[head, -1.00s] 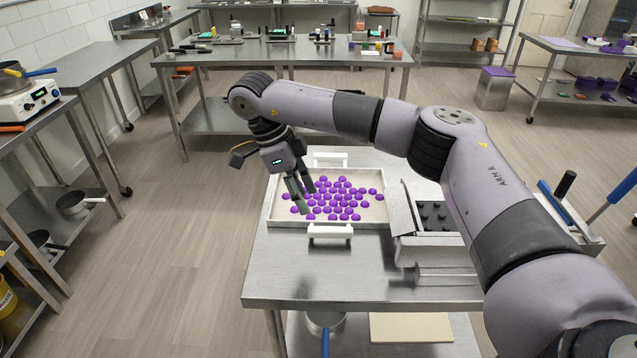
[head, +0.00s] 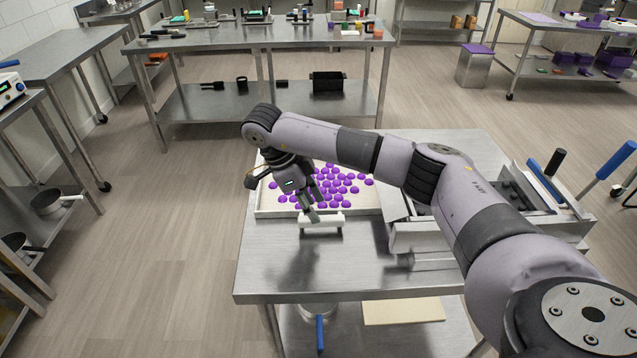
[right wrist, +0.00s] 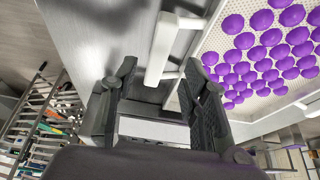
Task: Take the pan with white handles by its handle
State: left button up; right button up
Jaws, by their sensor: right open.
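The pan with white handles (head: 275,212) rests on the steel table and holds many purple domed gummies (head: 338,187). Its near white handle (head: 322,224) sticks out from the front wall. The far handle is hidden behind my arm. My right gripper (head: 315,213) is open, pointing down at the near handle, very close to it. In the right wrist view, the white handle (right wrist: 160,50) lies ahead between the fingertips of my right gripper (right wrist: 157,72), and nothing is gripped. Whether a finger touches it I cannot tell. My left gripper is not in view.
A steel depositor machine (head: 430,235) stands right of the pan on the same table (head: 290,265). My right arm reaches over the table from the right. The table's front left is clear. Another table (head: 200,40) with tools stands behind.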

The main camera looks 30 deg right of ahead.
aim_at(321, 218)
jog(key=shift+s+f, duration=0.1)
jog(key=shift+f, duration=0.1)
jog(key=x, duration=0.4)
jog(key=shift+s+d+f+p, duration=0.15)
jog(key=shift+s+p, duration=0.1)
jog(key=shift+p, duration=0.15)
jog(key=shift+d+f, duration=0.1)
jog(key=shift+f, duration=0.2)
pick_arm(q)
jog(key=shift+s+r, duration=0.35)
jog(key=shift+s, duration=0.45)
pick_arm(e)
jog(key=shift+c, duration=0.2)
jog(key=c, duration=0.4)
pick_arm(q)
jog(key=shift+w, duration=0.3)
pick_arm(e)
grip_shut()
